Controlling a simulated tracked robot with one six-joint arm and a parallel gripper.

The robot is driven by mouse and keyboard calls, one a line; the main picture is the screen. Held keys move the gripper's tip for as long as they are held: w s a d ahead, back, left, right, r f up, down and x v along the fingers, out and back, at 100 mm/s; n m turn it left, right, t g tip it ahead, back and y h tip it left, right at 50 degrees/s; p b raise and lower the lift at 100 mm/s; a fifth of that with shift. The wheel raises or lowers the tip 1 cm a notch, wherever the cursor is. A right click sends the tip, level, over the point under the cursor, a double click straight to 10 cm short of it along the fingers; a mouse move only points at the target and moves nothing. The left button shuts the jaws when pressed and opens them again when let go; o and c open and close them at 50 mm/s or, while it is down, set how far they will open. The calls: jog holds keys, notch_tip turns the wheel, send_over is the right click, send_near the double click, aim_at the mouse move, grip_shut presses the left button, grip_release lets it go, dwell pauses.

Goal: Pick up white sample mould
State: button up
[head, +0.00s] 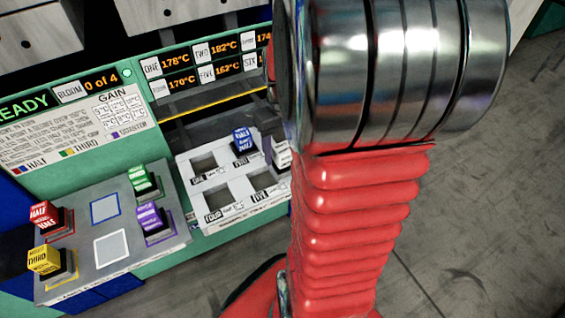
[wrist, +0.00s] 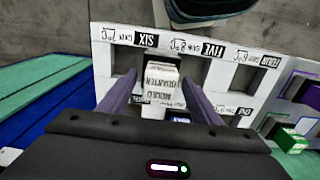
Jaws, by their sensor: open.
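The white sample mould (wrist: 160,86) stands between the two purple fingers of my open gripper (wrist: 159,77) in the wrist view. In the head view only a sliver of the white mould (head: 282,154) shows; my red arm hides the rest. One purple finger of my gripper (head: 267,148) shows just left of it there.
A blue mould (head: 242,141) sits in the same white slotted rack (head: 208,183), close to the white one. Several other rack slots are empty. The grey panel (head: 85,262) at left holds red, yellow, green and purple moulds, plus empty blue-outlined and white-outlined squares.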

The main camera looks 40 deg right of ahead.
jog(key=shift+c, duration=0.4)
grip_shut()
dwell(0.7)
dwell(0.3)
